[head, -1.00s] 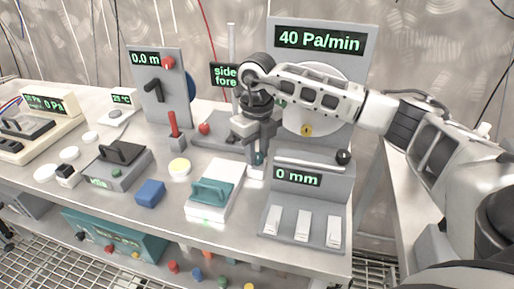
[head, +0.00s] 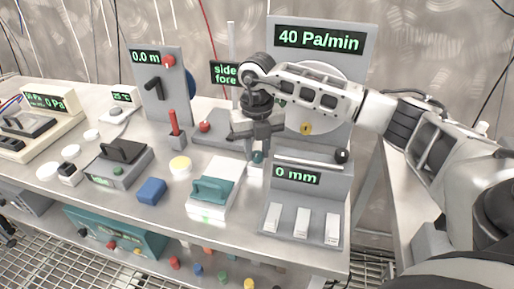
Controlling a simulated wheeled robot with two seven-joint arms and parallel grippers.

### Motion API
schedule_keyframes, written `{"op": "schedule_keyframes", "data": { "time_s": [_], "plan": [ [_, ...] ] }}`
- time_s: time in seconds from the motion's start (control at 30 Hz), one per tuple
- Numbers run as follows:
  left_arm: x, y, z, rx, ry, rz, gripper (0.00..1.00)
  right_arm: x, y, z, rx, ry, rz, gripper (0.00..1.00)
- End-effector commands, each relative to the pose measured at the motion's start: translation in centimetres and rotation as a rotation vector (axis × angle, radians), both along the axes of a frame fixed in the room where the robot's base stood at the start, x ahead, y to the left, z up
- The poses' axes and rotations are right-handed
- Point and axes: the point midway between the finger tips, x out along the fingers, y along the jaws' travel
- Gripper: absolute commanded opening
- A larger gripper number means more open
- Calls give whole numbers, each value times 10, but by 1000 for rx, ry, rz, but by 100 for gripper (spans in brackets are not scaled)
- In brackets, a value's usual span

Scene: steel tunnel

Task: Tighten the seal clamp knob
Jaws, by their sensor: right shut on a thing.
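My right gripper (head: 258,152) points down in front of the tall grey panel (head: 343,75) that reads 40 Pa/min. It is shut on a small teal knob (head: 257,157) on a pale post, which the fingers partly cover. No label names this knob as the seal clamp knob. A pale round disc (head: 338,112) with a yellow knob (head: 305,128) is on the panel, partly behind my right arm. My left gripper is not in view.
A grey box (head: 335,195) reading 0 mm, with a dark ball-ended lever (head: 341,156), stands close right of the gripper. A teal handle (head: 212,190) on a white block and a blue block (head: 152,191) are in front. A red lever (head: 174,122) stands left.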

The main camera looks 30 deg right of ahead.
Motion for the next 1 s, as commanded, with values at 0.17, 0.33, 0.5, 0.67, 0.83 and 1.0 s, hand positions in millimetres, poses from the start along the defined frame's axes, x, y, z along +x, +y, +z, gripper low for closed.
{"op": "schedule_keyframes", "data": {
  "time_s": [0.17, 0.33, 0.5, 0.67, 0.83, 1.0],
  "plan": [
    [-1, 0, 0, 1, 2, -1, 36, 1, -1, 2, -1, -4, -4, 4],
    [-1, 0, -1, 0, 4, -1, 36, 1, -1, 1, -1, -4, -3, 49],
    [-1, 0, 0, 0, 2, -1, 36, 0, -1, 1, -1, -2, -1, 49],
    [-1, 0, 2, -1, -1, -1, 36, 0, 0, 4, 0, -2, 0, 49],
    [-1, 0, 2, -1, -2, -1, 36, 1, 0, 27, 0, -7, 0, 49],
    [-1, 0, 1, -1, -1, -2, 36, 1, 0, 67, 0, -7, 0, 49]
  ]
}}
